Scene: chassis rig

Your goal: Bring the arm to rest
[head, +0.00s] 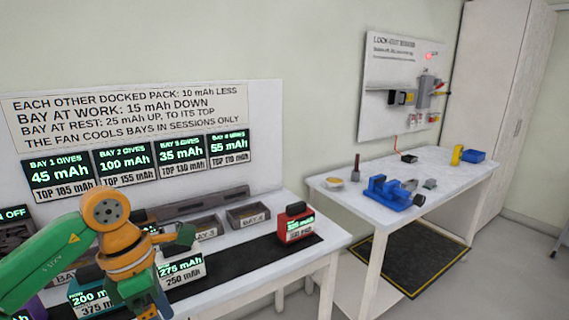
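My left arm (105,210), orange and green, comes in from the left and is bent over the left part of the white bench. Its wrist (128,258) points downward among the packs. The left gripper (148,308) is mostly hidden at the bottom edge, close to a teal pack (88,292) reading "200 m..." and "375 mAh". I cannot tell whether its fingers are open or touch anything. My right arm and gripper are not in view.
A pack (182,271) reading 275 mAh and a red pack (295,223) stand on the black strip (235,260). Bay 4 (248,216) looks empty. The second table (335,205) holds a blue vise (392,192). A black mat (420,258) lies on the floor.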

